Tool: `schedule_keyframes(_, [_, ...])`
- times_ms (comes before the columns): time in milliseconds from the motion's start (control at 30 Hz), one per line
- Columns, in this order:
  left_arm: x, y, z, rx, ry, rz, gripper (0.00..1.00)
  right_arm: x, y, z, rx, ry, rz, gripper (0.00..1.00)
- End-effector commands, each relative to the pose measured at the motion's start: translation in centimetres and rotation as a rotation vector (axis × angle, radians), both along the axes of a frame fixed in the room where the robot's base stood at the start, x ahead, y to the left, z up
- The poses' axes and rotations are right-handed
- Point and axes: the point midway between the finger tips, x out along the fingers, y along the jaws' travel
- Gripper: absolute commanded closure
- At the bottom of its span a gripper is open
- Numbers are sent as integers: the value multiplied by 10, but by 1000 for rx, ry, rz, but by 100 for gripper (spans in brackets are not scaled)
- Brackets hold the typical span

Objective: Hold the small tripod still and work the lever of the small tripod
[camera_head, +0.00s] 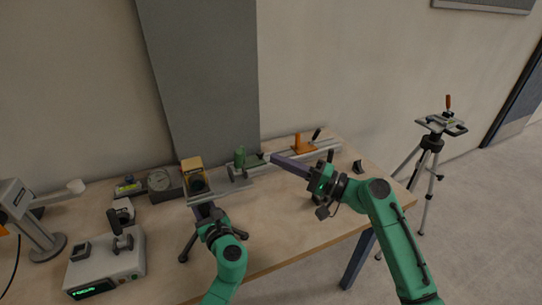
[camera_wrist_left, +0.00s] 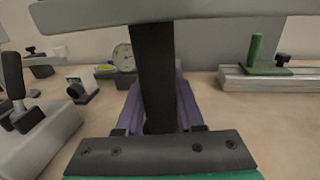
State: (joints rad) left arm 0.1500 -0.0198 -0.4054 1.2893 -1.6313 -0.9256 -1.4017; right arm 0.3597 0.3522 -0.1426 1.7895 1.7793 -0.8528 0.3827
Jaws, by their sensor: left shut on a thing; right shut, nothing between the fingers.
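The small tripod stands on the bench with its grey top plate (camera_head: 218,187) level and its dark legs (camera_head: 187,246) spread beneath. My left gripper (camera_head: 205,210) is shut on its dark column (camera_wrist_left: 154,75); in the left wrist view, the purple fingers lie on both sides of the column and the plate (camera_wrist_left: 160,12) crosses above. My right gripper (camera_head: 272,158) is shut and empty, its purple fingers pointing left, up and right of the plate. The lever cannot be made out clearly; a small pale tip shows by the right fingertips.
Behind the tripod, a rail (camera_head: 318,155) carries a green block (camera_head: 240,158) and an orange bracket (camera_head: 302,144). A yellow-topped device (camera_head: 192,164) and a dial gauge (camera_head: 160,180) stand behind left. A grey box (camera_head: 107,267) is at front left. A larger tripod (camera_head: 433,140) stands on the floor.

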Motion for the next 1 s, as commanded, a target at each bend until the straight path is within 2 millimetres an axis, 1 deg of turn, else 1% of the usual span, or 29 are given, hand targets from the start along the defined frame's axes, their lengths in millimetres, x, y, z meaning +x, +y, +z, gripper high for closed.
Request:
schedule_keyframes(267, [0,0,-1,0,1,-1,100,0,0,0,0,-1,-1,100])
schedule_keyframes(300, [0,0,-1,0,1,-1,52,0,0,0,0,-1,-1,100])
schedule_keyframes(367, [0,0,-1,0,1,-1,29,0,0,0,0,-1,-1,100])
schedule_keyframes(667, [-1,0,0,1,0,0,28,0,0,0,0,-1,-1,100])
schedule_keyframes(767, [-7,-4,-1,0,1,-1,28,0,0,0,0,-1,-1,100])
schedule_keyframes(867, [-24,-14,-1,-1,4,-2,28,0,0,0,0,-1,-1,100])
schedule_keyframes(1000, [-58,-34,-2,-1,4,-3,28,0,0,0,0,-1,-1,100])
